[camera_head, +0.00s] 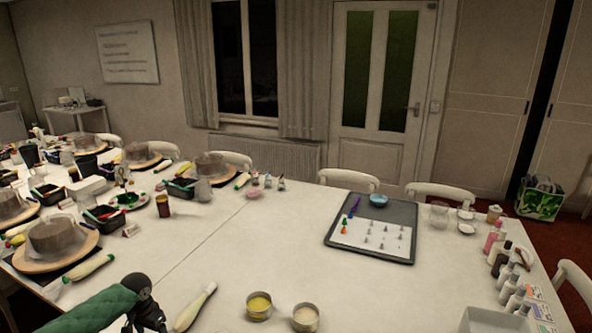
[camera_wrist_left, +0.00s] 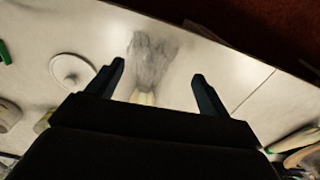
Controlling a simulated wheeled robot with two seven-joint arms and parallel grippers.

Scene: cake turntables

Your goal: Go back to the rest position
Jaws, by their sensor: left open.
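My left gripper (camera_head: 147,315) is at the bottom left of the head view, over the near part of the white table, at the end of my green-sleeved arm. The left wrist view shows its two dark fingers (camera_wrist_left: 158,74) spread apart with nothing clasped. A greyish translucent bag (camera_wrist_left: 152,62) with a pale yellowish end lies on the table beyond and between the fingers; the gap to it is hard to judge. My right gripper is not in view.
The white table (camera_head: 190,240) holds cakes on round turntables (camera_head: 82,257) at left. A dark tray (camera_head: 330,243) with piping tips and several bottles (camera_head: 515,300) are at right. The table's middle is clear.

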